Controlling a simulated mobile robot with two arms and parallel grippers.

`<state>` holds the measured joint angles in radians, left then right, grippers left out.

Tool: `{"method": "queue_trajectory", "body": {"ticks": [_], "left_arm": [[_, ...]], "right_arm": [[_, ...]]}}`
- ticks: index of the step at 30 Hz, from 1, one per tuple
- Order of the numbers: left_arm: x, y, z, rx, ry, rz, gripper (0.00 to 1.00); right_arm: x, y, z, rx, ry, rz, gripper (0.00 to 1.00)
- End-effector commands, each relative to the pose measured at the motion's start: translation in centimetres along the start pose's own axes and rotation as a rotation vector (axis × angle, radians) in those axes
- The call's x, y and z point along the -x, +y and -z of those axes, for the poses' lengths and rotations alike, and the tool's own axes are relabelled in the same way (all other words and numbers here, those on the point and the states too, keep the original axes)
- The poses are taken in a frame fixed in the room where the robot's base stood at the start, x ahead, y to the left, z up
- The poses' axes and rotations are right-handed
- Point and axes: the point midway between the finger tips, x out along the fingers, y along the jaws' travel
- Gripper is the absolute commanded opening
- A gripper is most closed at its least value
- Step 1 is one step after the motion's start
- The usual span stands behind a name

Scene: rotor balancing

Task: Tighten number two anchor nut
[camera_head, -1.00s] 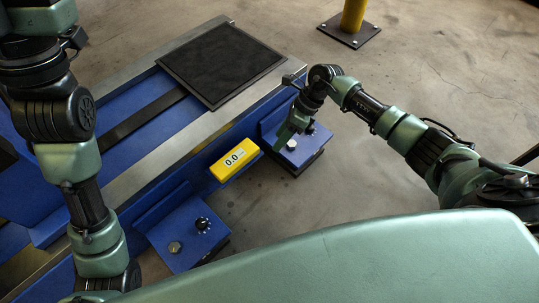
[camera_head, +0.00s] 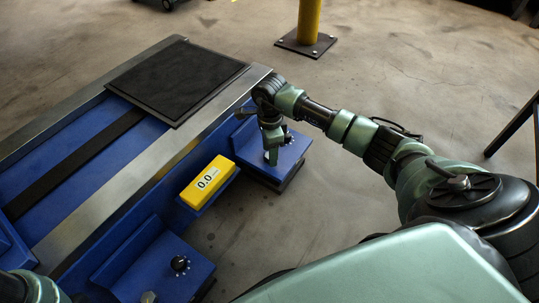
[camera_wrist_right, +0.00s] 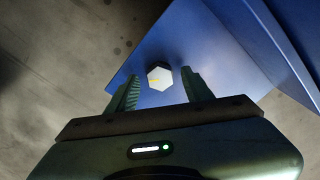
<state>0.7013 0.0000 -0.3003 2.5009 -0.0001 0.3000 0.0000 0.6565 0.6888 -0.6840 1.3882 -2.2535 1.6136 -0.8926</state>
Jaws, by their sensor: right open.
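A blue foot bracket (camera_head: 291,158) on the side of the long blue bed carries a silver hex nut with a small yellow mark. The nut (camera_wrist_right: 159,78) shows clearly in the right wrist view. My right gripper (camera_head: 270,155) points down over this bracket and hides most of the nut in the head view. In the wrist view its open fingers (camera_wrist_right: 161,88) appear on either side of the nut, with gaps showing. I cannot tell their exact height over it. No number is readable on the bracket. My left gripper is out of view.
A yellow readout (camera_head: 207,181) showing 0.0 sits beside the bracket. A second blue bracket (camera_head: 150,268) nearer me has a black knob (camera_head: 180,263) and a hex nut (camera_head: 149,297). A black mat (camera_head: 175,80) lies on the bed. A yellow post (camera_head: 309,20) stands beyond.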

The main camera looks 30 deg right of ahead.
Motion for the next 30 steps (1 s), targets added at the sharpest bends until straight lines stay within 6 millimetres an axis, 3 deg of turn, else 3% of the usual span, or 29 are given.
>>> {"method": "queue_trajectory", "body": {"ticks": [9,11,15,23,30], "left_arm": [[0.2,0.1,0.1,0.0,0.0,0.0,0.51],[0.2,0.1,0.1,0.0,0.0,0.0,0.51],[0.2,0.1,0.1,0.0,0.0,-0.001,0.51],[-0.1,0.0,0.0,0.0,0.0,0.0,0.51],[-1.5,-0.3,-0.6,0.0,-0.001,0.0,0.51]], "right_arm": [[-0.4,0.0,0.0,0.0,-0.001,0.0,0.51],[-0.4,0.0,0.0,0.0,-0.001,0.0,0.37],[-0.4,0.0,-0.1,0.0,-0.001,0.0,0.0],[-0.2,0.0,-0.1,-0.015,-0.002,0.0,0.0],[0.1,0.0,0.0,-0.113,-0.002,0.0,0.0]]}}
